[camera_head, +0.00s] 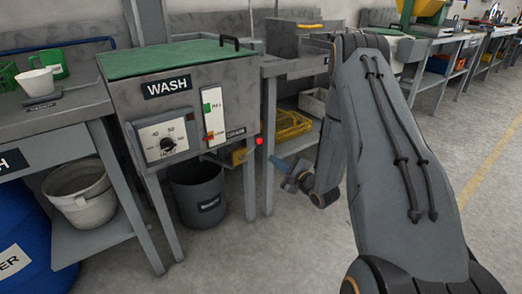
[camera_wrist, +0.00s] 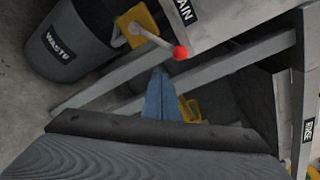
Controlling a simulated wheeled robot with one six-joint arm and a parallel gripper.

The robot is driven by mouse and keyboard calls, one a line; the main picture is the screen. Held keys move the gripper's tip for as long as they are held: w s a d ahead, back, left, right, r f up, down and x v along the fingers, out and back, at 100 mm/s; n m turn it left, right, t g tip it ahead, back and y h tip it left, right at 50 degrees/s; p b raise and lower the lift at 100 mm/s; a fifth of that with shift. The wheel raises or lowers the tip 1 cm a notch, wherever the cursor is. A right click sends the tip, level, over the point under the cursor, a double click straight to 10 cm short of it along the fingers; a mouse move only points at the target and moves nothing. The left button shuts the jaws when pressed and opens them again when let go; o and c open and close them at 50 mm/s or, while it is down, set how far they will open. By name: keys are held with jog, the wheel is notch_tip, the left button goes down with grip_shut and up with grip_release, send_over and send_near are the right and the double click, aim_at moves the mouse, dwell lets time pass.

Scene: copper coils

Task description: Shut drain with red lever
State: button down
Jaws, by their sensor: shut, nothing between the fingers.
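The red lever knob (camera_head: 258,141) shows at the lower right corner of the WASH unit (camera_head: 180,95). In the wrist view, the red knob (camera_wrist: 180,52) ends a pale rod that runs from a yellow valve piece (camera_wrist: 137,26), beside a plate reading "AIN" (camera_wrist: 185,10). My gripper (camera_head: 278,164) is to the right of and below the knob in the head view. In the wrist view, my gripper's blue fingers (camera_wrist: 160,75) are together and empty, just below the knob in the picture. I see no contact; depth between them is unclear.
A dark bin (camera_head: 198,195) stands on the floor under the unit; it also shows in the wrist view (camera_wrist: 70,45). Grey table legs (camera_head: 250,190) are close to my gripper. Yellow crates (camera_head: 285,128) sit on the shelf behind. Floor at right is clear.

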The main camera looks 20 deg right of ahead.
aim_at(251, 149)
jog(key=w+a+r+m+b, duration=0.1)
jog(key=w+a+m+b, duration=0.1)
jog(key=w, duration=0.5)
jog(key=shift+a+m+h, duration=0.4)
jog(key=shift+a+m, duration=0.5)
jog(key=shift+m, duration=0.4)
jog(key=shift+w+r, duration=0.1)
jog(key=shift+r, duration=0.05)
